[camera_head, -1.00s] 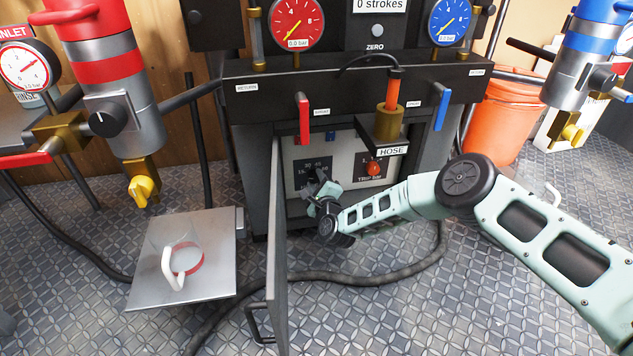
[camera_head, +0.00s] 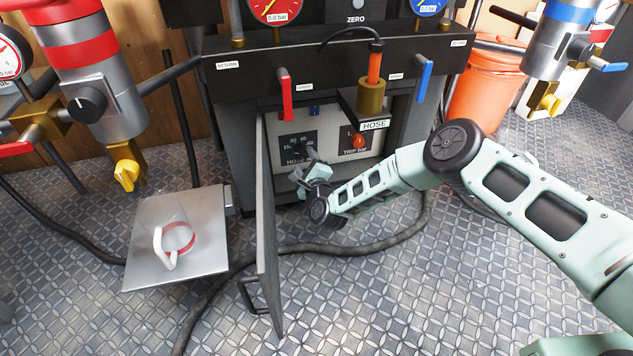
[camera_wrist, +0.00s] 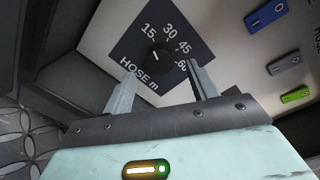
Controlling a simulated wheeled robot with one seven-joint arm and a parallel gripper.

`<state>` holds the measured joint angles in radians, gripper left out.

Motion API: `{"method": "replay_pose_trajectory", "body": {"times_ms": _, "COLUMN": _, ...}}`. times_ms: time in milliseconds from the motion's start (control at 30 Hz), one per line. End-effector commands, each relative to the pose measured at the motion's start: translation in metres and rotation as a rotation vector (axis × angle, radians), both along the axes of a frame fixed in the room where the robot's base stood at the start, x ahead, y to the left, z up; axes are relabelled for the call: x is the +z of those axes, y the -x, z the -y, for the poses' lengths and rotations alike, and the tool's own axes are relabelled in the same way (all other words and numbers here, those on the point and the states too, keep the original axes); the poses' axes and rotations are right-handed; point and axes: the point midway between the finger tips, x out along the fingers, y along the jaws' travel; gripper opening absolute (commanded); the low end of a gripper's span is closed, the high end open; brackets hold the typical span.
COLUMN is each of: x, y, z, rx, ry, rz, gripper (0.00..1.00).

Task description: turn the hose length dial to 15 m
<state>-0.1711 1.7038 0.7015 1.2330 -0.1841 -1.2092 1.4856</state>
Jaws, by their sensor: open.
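The hose length dial (camera_wrist: 160,58) is a black round knob with a short white mark, on a dark plate (camera_wrist: 140,48) lettered 15, 30, 45, 60 and "HOSE m". The mark sits left of the knob's middle, on the side of the 15; its exact reading is hard to tell. In the head view the plate (camera_head: 292,144) is inside the open cabinet and the arm partly covers it. My gripper (camera_wrist: 163,77) is open and empty. Its fingertips are apart on the near side of the knob, one to each side. It also shows in the head view (camera_head: 306,178), just in front of the panel.
The open cabinet door (camera_head: 267,235) stands left of my gripper. A hose (camera_head: 350,248) lies on the floor.

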Motion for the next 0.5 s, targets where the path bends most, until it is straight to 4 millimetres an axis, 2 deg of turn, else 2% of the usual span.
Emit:
{"method": "replay_pose_trajectory", "body": {"times_ms": 33, "x": 0.007, "y": 0.012, "z": 0.004, "rx": 0.002, "ry": 0.001, "rz": -0.005, "gripper": 0.58}}
{"method": "replay_pose_trajectory", "body": {"times_ms": 300, "x": 0.008, "y": 0.073, "z": 0.024, "rx": 0.001, "ry": 0.001, "rz": -0.007, "gripper": 0.58}}
{"method": "replay_pose_trajectory", "body": {"times_ms": 500, "x": 0.009, "y": 0.111, "z": 0.037, "rx": 0.000, "ry": 0.000, "rz": -0.005, "gripper": 0.58}}
